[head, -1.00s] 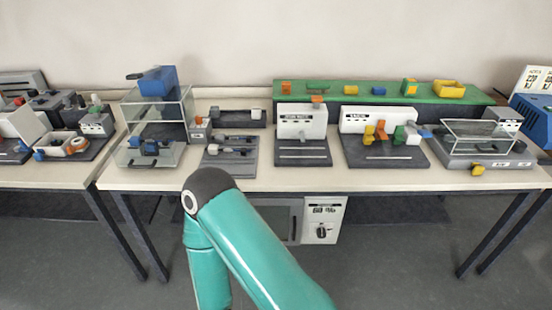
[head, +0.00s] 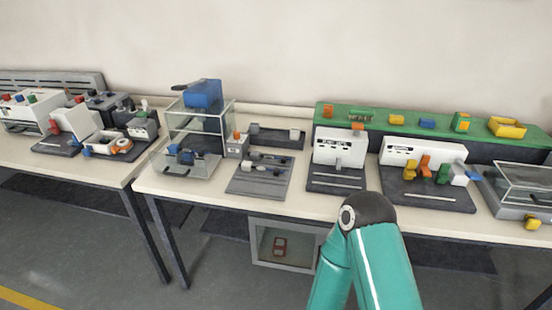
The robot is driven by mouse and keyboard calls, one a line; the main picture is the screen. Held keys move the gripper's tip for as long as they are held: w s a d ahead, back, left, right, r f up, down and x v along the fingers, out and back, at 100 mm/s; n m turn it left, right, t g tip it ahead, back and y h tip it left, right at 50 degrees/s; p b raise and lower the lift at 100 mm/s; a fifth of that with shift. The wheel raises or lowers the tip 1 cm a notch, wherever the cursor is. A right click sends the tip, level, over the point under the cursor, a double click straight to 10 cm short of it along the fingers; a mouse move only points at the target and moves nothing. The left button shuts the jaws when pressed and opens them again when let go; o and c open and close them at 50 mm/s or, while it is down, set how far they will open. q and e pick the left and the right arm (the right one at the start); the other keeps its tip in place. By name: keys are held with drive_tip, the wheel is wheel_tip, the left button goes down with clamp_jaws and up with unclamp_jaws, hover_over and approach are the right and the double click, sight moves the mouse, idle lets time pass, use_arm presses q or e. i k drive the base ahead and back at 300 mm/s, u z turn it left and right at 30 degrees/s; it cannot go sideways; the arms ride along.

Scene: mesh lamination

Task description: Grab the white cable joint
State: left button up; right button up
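No part is clearly identifiable as the white cable joint. Another whitish piece (head: 458,174) is beside a green and a blue part on the black station at the right. I cannot tell which, if any, is the cable joint. Neither gripper is in view. Only a teal link of my arm with a dark elbow shows at the bottom, right of centre.
The middle table (head: 215,203) carries a clear box with a blue top (head: 203,95), a grey fixture plate (head: 260,180), a white station (head: 340,148) and a green shelf (head: 380,112). The left table (head: 100,172) holds more devices. A gap separates the tables. A glass-fronted box (head: 285,243) is below.

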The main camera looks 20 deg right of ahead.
sight(246, 167)
drive_tip(key=z, duration=0.2)
drive_tip(key=i, duration=0.9)
